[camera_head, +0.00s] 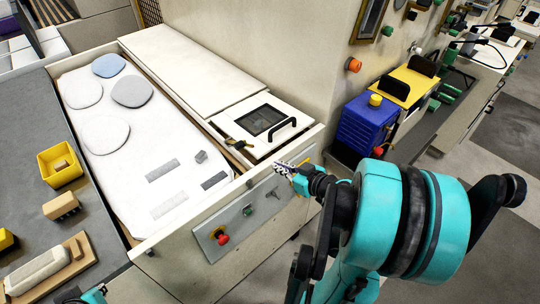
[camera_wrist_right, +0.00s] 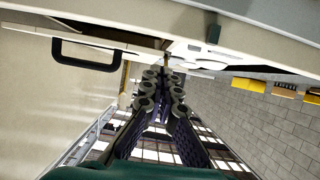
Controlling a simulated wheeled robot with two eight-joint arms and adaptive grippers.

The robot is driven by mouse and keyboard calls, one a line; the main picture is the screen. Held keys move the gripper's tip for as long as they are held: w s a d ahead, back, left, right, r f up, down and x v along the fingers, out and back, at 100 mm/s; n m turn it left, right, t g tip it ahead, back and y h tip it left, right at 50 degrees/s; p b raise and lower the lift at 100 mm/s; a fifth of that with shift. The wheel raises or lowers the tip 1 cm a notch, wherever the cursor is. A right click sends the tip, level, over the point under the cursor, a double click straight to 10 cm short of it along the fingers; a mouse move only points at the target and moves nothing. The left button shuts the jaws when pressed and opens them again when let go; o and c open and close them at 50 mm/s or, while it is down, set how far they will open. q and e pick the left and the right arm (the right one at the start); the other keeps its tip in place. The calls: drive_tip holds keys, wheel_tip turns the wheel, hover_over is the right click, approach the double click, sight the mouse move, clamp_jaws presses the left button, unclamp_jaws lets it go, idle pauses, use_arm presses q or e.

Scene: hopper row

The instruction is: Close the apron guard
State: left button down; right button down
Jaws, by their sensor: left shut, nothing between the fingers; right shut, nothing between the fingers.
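A pale panel with a dark window (camera_head: 262,119), which I take to be the apron guard, lies at the right end of the white bench. Its black bar handle (camera_head: 283,129) also shows in the right wrist view (camera_wrist_right: 88,55). My right gripper (camera_head: 284,167) is shut and empty at the bench's front rim, apart from the handle and nearer the front. In the right wrist view its fingers (camera_wrist_right: 164,82) are together below the rim. My left gripper (camera_head: 70,295) only partly shows at the bottom left edge, far from the panel.
A front panel (camera_head: 250,208) carries a red knob (camera_head: 222,239). An open white bed (camera_head: 135,150) with flat pads lies left of the guard. A blue box (camera_head: 360,127) stands to the right. Yellow bins and blocks sit on the grey table (camera_head: 25,130).

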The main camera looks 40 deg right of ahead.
drive_tip(key=w+d+r+g+p, duration=0.3)
drive_tip(key=d+r+g+p, duration=0.2)
drive_tip(key=d+r+p, duration=0.45)
drive_tip(key=b, duration=0.5)
hover_over(278, 140)
drive_tip(key=s, duration=0.2)
wheel_tip(278, 140, down, 7)
drive_tip(key=shift+s+d+r, duration=0.1)
drive_tip(key=shift+s+r, duration=0.05)
drive_tip(key=shift+s+f+b, duration=0.2)
drive_tip(key=shift+f+b, duration=0.15)
drive_tip(key=shift+f, duration=1.4)
